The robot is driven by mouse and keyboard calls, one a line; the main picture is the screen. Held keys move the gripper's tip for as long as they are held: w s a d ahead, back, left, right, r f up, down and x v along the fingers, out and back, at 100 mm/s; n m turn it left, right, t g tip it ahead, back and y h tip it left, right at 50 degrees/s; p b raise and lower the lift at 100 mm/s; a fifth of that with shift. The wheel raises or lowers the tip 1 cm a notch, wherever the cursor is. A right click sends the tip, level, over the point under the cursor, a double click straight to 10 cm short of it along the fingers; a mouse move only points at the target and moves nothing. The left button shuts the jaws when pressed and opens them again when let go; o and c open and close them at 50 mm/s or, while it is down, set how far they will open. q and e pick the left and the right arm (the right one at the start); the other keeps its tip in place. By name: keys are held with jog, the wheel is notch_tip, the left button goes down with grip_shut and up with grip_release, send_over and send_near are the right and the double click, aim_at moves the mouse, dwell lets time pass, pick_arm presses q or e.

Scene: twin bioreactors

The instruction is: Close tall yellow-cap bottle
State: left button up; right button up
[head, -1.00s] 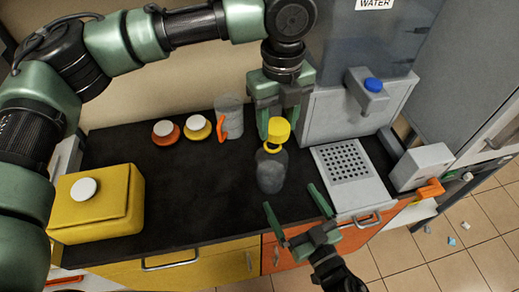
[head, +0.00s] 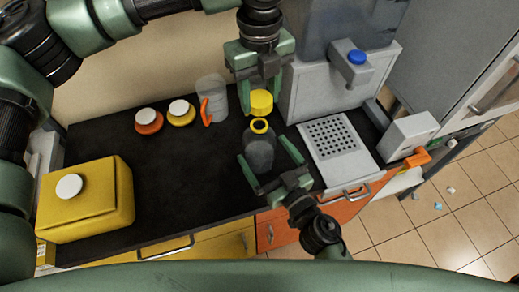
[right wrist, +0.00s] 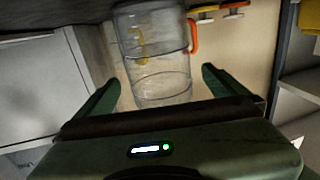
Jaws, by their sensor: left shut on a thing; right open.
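The tall dark grey see-through bottle (head: 259,155) stands upright on the black worktop, its yellow-ringed mouth (head: 260,125) open. The yellow cap (head: 261,103) is just above the mouth, apart from it as far as I can see. My left gripper (head: 259,88) points down and is shut on the cap. My right gripper (head: 265,150) is open, low in front, with one finger on each side of the bottle; contact is unclear. In the right wrist view clear glass shows between its fingers (right wrist: 160,85); bottle and jug are hard to tell apart there.
A clear jug (head: 212,95) with an orange handle stands behind left. Flasks with orange (head: 149,126) and yellow (head: 181,118) bases are further left, beyond them a large yellow container (head: 85,205). A grey grated unit (head: 334,138) borders the bottle's right. The worktop (head: 170,165) is clear mid-left.

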aim_at(260, 125)
pick_arm(q)
jog(key=shift+w, duration=0.1)
pick_arm(e)
jog(key=x, duration=0.5)
jog(key=shift+w+a, duration=0.2)
jog(key=shift+w, duration=0.1)
pick_arm(q)
jog(key=shift+f, duration=0.1)
pick_arm(e)
jog(key=c, duration=2.1)
pick_arm(q)
jog(key=shift+f, duration=2.4)
pick_arm(e)
jog(key=shift+c, duration=0.2)
pick_arm(q)
jog(key=shift+f, duration=0.1)
jog(key=shift+f, duration=0.8)
jog(key=shift+f, duration=0.6)
pick_arm(e)
grip_shut()
